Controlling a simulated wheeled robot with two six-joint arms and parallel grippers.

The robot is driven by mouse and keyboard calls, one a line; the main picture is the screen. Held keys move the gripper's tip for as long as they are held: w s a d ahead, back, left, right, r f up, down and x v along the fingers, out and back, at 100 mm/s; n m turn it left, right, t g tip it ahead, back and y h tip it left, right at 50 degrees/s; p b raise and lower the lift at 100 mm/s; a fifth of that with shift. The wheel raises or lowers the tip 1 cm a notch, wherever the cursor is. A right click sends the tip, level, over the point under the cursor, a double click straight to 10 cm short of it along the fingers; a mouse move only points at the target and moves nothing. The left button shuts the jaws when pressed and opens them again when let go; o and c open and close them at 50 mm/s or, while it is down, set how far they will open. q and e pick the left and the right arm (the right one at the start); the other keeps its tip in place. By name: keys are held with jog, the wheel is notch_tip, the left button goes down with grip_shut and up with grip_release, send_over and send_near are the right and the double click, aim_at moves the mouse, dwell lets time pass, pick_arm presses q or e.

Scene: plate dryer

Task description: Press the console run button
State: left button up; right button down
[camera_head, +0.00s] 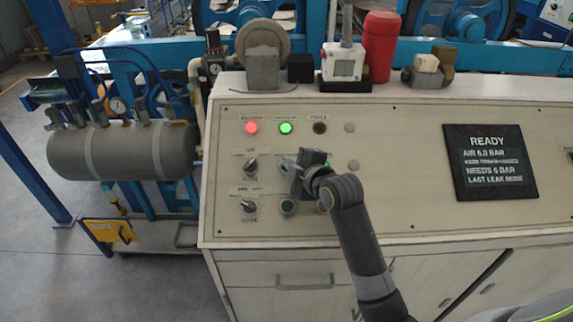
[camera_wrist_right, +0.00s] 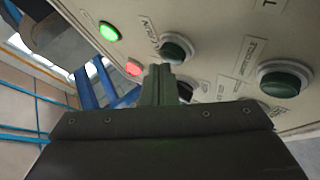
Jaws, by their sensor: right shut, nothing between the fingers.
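My right gripper (camera_head: 287,165) is shut and empty in front of the console panel (camera_head: 420,212), just right of the upper selector knob (camera_head: 250,166). In the right wrist view its closed fingertips (camera_wrist_right: 160,72) point at the panel beside a dark round control (camera_wrist_right: 174,47). In the head view the gripper hides that control. A dark green button (camera_head: 287,206) is just below the gripper; it also shows at the right of the wrist view (camera_wrist_right: 283,80). I cannot tell whether the fingertips touch the panel. My left gripper is out of view.
A red lamp (camera_head: 251,128) and a green lamp (camera_head: 286,128) are lit above. A lower knob (camera_head: 249,206) is at left. The display (camera_head: 490,162) reads READY. A red cylinder (camera_head: 380,46) and a reel (camera_head: 263,45) stand on the console's back ledge.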

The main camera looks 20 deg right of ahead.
jog(key=shift+w+f+b, duration=0.2)
jog(key=shift+f+b, duration=0.1)
jog(key=shift+f, duration=0.1)
dwell(0.5)
jog(key=shift+r, duration=0.1)
jog(key=shift+s+r+p, duration=0.4)
jog(key=shift+r+p, duration=0.25)
jog(key=shift+p, duration=0.25)
jog(key=r+p, duration=0.1)
jog(key=s+r+p, duration=0.1)
jog(key=r+p, duration=0.1)
jog(key=s+r+p, duration=0.1)
jog(key=shift+s+a+r+p, duration=0.15)
jog(key=shift+s+a+p, duration=0.05)
jog(key=shift+a+p, duration=0.2)
dwell(0.7)
